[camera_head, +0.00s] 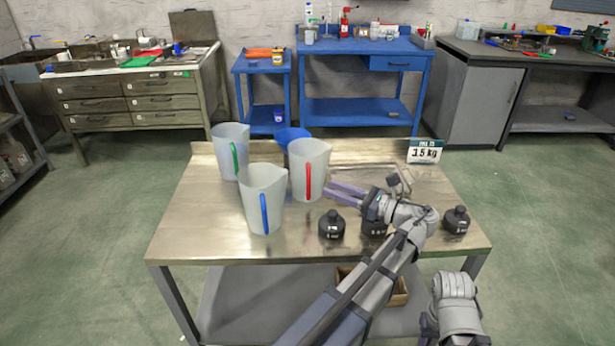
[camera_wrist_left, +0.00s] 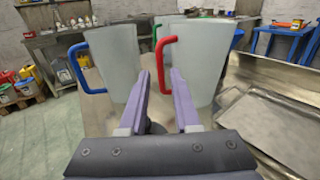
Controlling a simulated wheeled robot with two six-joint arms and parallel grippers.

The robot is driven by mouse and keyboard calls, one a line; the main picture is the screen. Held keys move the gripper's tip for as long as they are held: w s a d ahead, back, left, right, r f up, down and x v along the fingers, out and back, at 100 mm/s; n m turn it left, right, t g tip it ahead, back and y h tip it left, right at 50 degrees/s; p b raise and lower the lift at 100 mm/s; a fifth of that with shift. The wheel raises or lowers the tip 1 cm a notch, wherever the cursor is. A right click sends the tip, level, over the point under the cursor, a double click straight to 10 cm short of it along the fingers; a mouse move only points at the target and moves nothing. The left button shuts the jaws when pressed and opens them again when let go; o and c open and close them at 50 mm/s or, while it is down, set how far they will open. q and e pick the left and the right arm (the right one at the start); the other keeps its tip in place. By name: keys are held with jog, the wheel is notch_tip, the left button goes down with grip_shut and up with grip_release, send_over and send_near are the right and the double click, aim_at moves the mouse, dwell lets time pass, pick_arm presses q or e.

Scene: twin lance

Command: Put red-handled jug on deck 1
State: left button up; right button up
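The red-handled jug (camera_head: 312,152) is a pale translucent jug standing upright on the metal table, its red handle facing me. In the left wrist view the same jug (camera_wrist_left: 200,62) stands just ahead, with its red handle between the fingertip lines. A shallow metal tray-like surface (camera_head: 352,173) lies right of the jug; no deck 1 label is readable. My right gripper's fingers are not visible.
A blue-handled jug (camera_head: 258,180) and a green-handled jug (camera_head: 225,140) stand to the left. A blue vessel (camera_head: 290,135) is behind. Black weights (camera_head: 332,226) (camera_head: 456,221) sit near the front edge. A 3.5 kg sign (camera_head: 425,151) stands at the back right.

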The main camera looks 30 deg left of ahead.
aim_at(309, 196)
pick_arm(q)
jog(key=shift+w+a, duration=0.15)
jog(key=shift+a, duration=3.95)
grip_shut()
